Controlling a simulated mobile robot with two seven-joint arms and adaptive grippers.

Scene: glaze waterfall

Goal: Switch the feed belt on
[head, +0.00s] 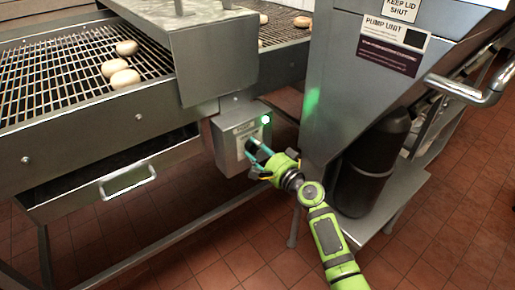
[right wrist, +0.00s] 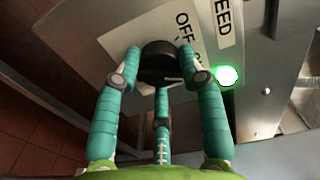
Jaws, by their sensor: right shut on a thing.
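The grey switch box (head: 222,140) hangs below the belt frame in the head view, with a lit green lamp (head: 266,119) at its top right. The lamp also glows in the right wrist view (right wrist: 228,76). My right gripper (head: 252,151) is at the face of the box. In the right wrist view its teal fingers (right wrist: 160,75) are closed around a black knob (right wrist: 160,60). The label plate (right wrist: 120,42) behind the knob reads "OFF", with more text partly hidden, and a "FEED" label (right wrist: 225,18) is above. My left gripper is not in view.
The wire belt (head: 50,82) carries several round doughs (head: 119,78) at the upper left. A drawer with a handle (head: 127,180) is below it. A steel hopper unit (head: 345,90) and a black cylinder (head: 366,170) stand beside my right arm. Tiled floor (head: 225,255) is open in front.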

